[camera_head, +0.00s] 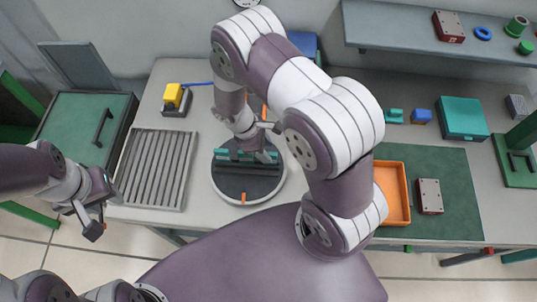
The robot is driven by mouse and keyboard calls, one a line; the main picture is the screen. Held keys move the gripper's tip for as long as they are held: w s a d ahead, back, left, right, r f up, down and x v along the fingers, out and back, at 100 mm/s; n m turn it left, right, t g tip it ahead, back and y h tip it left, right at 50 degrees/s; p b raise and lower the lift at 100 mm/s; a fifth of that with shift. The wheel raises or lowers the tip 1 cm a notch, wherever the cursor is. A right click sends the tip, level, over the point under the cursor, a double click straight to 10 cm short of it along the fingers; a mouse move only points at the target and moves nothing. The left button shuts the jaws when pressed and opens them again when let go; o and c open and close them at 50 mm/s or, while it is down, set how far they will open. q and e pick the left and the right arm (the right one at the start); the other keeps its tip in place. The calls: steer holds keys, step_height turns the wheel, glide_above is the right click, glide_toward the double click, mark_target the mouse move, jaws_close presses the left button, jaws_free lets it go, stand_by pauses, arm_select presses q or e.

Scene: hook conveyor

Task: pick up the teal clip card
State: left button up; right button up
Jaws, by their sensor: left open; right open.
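A teal strip-like piece, which looks like the teal clip card (228,155), lies on the dark round plate (240,186) in the middle of the table. My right gripper (258,152) is open over the back part of this plate, at the teal piece, and hides some of it. I cannot tell whether the fingers touch it. My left gripper (96,222) is open and empty, in front of the table's left part and well away from the teal piece.
A ribbed grey tray (155,168) lies left of the plate, with a yellow-topped block (173,97) behind it. At right are an orange tray (396,190), a brown block (430,196), a teal box (462,118) and a small teal block (393,116). A shelf (400,28) hangs at the back.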

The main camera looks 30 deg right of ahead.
mark_target(272, 157)
steer(key=x, duration=0.1)
steer(key=p+x, duration=0.1)
steer(key=x, duration=0.1)
steer(key=p+x, duration=0.1)
steer(key=shift+s+f, duration=0.1)
steer(key=shift+s, duration=0.2)
steer(key=shift+s+d+f, duration=0.1)
steer(key=shift+f, duration=0.2)
jaws_close()
steer(key=shift+r, duration=0.15)
